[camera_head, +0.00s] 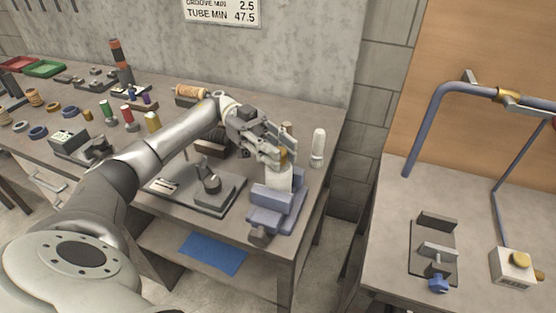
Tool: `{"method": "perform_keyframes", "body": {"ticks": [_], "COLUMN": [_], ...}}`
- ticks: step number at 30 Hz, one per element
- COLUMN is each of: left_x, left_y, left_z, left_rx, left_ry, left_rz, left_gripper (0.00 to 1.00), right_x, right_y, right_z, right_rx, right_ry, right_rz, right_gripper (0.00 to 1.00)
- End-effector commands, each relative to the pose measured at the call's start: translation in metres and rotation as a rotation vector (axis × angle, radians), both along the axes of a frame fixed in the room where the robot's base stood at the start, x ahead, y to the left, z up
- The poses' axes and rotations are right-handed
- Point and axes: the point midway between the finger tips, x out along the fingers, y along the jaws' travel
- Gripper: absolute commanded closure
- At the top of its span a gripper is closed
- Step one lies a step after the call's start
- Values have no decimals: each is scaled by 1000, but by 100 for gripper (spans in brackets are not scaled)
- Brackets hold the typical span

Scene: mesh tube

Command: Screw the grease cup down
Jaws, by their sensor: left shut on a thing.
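A pale cylindrical body (279,180) stands upright in the blue-grey vise (277,207) near the right end of the left workbench. A small brass-coloured part, which looks like the grease cup (284,157), sits on top of this body. My left gripper (281,155) reaches in from the left and is shut on the grease cup. Its fingers hide much of the cup, so I cannot tell how far down it sits. My right gripper is not in view.
A white bottle (318,147) stands close to the right of the vise. A dark plate with a fixture (210,186) lies to its left. Coloured spools (127,116) and rings fill the bench's left part. A second bench (385,240) stands right, across a gap.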

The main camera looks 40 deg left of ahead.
Motion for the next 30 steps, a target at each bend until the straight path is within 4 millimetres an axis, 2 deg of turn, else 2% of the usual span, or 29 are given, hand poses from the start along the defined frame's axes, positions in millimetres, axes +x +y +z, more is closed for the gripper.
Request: {"method": "perform_keyframes", "body": {"ticks": [1, 3, 12, 30], "left_x": [1, 1, 0, -1], "left_y": [-1, -1, -1, -1], "left_z": [-6, -6, -4, -3], "left_rx": [3, 2, 3, 4], "left_ry": [-2, 0, 2, 7], "left_rz": [-30, -69, -181, -219], "left_gripper": [96, 96, 96, 96], "right_x": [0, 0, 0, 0], "right_y": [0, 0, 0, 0], "right_z": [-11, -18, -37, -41], "right_rx": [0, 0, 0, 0], "right_ry": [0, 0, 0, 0], "right_rz": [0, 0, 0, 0], "right_gripper": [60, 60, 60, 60]}}
